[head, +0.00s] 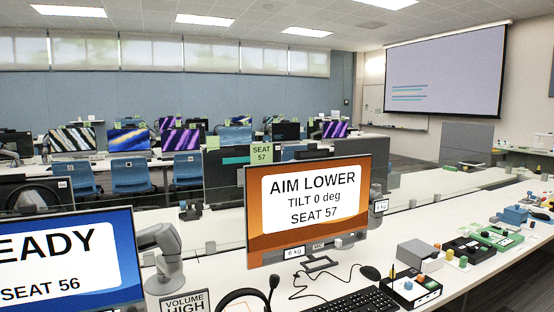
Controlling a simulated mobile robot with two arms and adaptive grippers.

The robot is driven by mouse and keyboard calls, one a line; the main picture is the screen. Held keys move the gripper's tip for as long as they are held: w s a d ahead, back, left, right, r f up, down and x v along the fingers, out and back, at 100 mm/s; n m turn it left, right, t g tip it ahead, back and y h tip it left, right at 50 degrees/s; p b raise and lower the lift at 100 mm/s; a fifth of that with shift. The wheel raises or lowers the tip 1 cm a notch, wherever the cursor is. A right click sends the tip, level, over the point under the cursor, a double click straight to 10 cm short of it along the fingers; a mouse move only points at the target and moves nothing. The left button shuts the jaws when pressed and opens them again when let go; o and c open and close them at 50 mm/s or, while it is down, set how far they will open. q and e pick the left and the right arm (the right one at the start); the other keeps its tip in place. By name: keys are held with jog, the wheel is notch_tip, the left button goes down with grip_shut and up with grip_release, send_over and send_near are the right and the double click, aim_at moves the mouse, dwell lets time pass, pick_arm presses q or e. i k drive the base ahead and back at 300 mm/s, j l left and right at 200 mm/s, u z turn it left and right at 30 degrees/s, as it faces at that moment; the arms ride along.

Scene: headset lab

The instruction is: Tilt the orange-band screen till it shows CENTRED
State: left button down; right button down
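The orange-band screen (256,240) stands on the long white desk near the middle of the head view. Its white panel reads "AIM LOWER", "TILT 0 deg" and "SEAT 57". It looks upright on a dark stand (321,264). A green "SEAT 57" sign (262,152) shows just behind its top left corner. Small tags sit at its lower edge, one reading "6 kg" (294,252). Neither of my grippers is in view, and nothing is seen touching the screen.
A blue screen (128,245) reading "SEAT 56" stands at the left. A headset (240,295), a keyboard (362,302) and cables lie in front of the orange screen. Trays and small blocks (410,290) crowd the desk at right. Bare desk (215,260) shows left of the stand.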

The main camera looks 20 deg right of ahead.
aim_at(293, 209)
jog(key=i+j+z, duration=0.1)
jog(key=i+z, duration=0.25)
jog(key=i, duration=0.15)
jog(key=i+j+z, duration=0.3)
jog(key=i, duration=0.2)
jog(key=l, duration=0.1)
